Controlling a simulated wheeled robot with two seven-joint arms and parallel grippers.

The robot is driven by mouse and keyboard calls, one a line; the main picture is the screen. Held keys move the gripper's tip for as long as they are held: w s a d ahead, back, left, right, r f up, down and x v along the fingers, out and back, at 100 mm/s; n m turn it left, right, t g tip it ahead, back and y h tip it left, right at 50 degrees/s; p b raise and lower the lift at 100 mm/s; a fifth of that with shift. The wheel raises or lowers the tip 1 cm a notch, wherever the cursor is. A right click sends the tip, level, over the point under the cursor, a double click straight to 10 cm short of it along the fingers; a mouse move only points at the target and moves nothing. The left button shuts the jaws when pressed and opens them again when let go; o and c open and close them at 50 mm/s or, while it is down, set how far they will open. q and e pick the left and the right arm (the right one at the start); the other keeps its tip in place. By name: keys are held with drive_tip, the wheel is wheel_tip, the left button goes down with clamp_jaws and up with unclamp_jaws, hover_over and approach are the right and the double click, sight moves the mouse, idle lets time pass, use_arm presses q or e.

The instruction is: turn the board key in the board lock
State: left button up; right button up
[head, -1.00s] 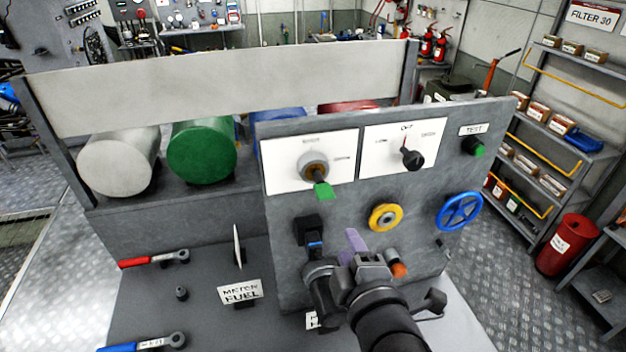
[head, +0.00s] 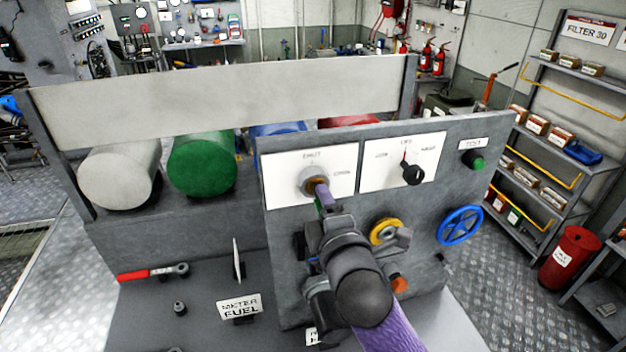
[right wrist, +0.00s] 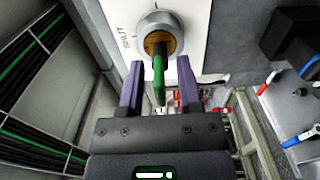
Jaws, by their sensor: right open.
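The board lock (head: 313,179) is a grey round collar with a brass middle on a white plate, at the upper left of the grey panel. It also shows at the top of the right wrist view (right wrist: 160,30). The green board key (right wrist: 159,85) sticks out of the lock; in the head view my gripper mostly hides it. My right gripper (right wrist: 158,85) is open, with its purple fingers on either side of the key and a gap to each. In the head view the right gripper (head: 325,200) is just below the lock. My left gripper is not in view.
A black rotary switch (head: 412,174) on a second white plate is right of the lock. A fuel sign (head: 240,306) stands at lower left.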

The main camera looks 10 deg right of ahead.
clamp_jaws()
drive_tip(key=m, duration=1)
drive_tip(key=shift+m, duration=0.3)
drive_tip(key=shift+o, duration=0.3)
unclamp_jaws()
